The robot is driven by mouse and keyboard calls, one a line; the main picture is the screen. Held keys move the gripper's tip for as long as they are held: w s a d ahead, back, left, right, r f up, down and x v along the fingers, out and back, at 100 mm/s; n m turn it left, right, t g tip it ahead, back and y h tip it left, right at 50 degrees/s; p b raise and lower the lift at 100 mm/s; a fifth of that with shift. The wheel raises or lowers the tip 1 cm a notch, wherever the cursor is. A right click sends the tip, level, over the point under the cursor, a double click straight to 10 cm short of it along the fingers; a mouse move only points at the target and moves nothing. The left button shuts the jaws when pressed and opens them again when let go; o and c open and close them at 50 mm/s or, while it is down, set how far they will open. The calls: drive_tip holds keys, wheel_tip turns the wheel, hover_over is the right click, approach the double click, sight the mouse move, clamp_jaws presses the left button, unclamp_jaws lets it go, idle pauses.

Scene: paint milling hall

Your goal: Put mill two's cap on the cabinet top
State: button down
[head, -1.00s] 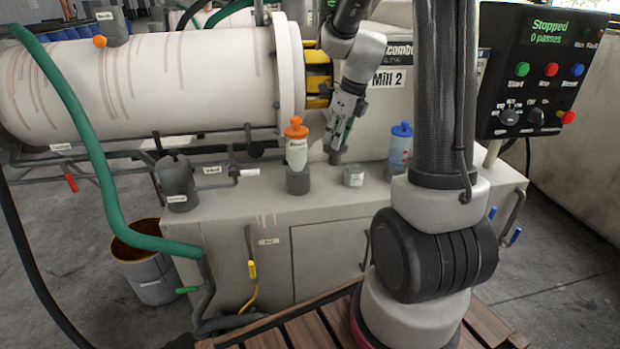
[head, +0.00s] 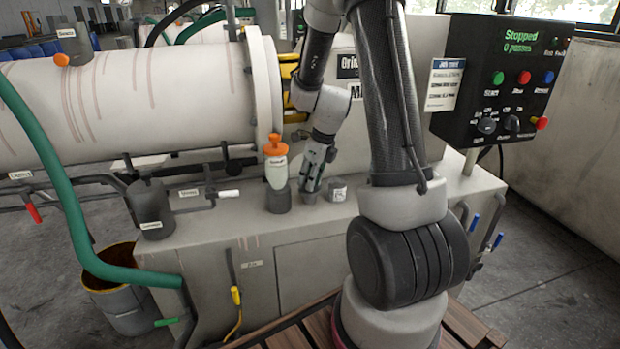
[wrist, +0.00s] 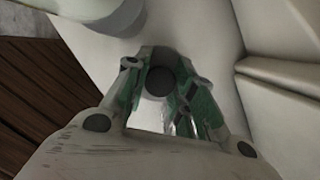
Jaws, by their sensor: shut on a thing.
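My gripper (head: 312,182) points down over the cabinet top (head: 235,232) in front of mill two (head: 125,105). It is shut on a small dark grey round cap (head: 309,197), which also shows as a dark disc between the fingers in the wrist view (wrist: 160,81). The cap is at or just above the cabinet top; I cannot tell whether it touches. It is between a white bottle with an orange top (head: 276,165) in a grey holder and a small grey labelled block (head: 338,190).
A control panel (head: 500,80) reading "Stopped" stands at the right. A grey pot (head: 150,208) and a pipe with a white handle (head: 228,193) are left on the cabinet. A green hose (head: 65,190) hangs at the left. Bare top lies in front of the bottle.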

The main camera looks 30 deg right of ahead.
sight(319, 189)
drive_tip(key=c, duration=1.2)
unclamp_jaws()
drive_tip(key=v, duration=1.2)
drive_tip(key=s+a+r+n, duration=0.2)
drive_tip(key=s+r+n, duration=0.1)
drive_tip(key=s+n, duration=0.4)
drive_tip(key=s+a+r+n+t+h, duration=0.1)
drive_tip(key=s+r+n, duration=0.3)
drive_tip(key=n, duration=0.9)
drive_tip(key=s+a+r+n, duration=0.3)
drive_tip(key=s+a+n, duration=0.1)
drive_tip(key=s+n, duration=0.6)
drive_tip(key=shift+s+r+t+h, duration=0.3)
drive_tip(key=shift+s+r, duration=0.05)
drive_tip(key=shift+r, duration=0.05)
